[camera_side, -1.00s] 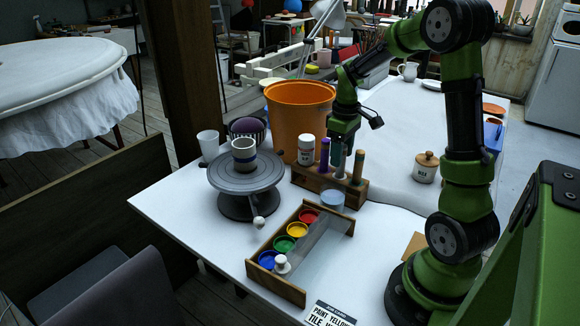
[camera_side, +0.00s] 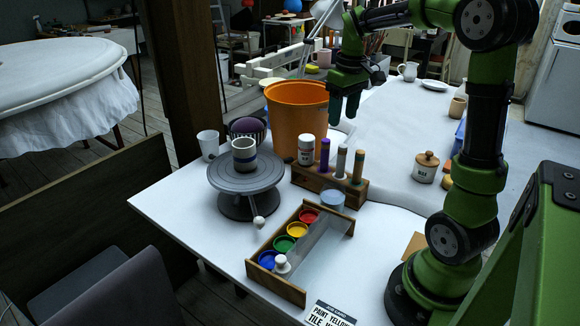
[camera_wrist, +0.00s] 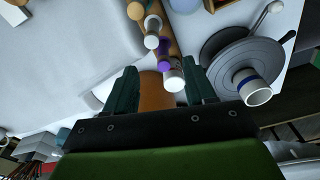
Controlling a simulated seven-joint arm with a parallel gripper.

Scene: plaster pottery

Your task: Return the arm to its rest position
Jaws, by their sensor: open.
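My gripper (camera_side: 345,105) is raised above the table, beside the right rim of the orange bucket (camera_side: 297,120) and above the wooden tool rack (camera_side: 345,187). Its fingers point down, apart and empty. In the wrist view my gripper (camera_wrist: 160,88) shows two spread fingers with the bucket (camera_wrist: 152,88) partly visible between them. The rack holds a white bottle (camera_side: 306,150) and several upright tools, among them a purple one (camera_side: 325,155). Nothing is held.
A cup with a blue band (camera_side: 244,155) stands on the grey turntable (camera_side: 247,180). A wooden box (camera_side: 277,285) of paint pots is at the front. A lidded jar (camera_side: 426,168) stands right of the rack. The white table behind it is mostly clear.

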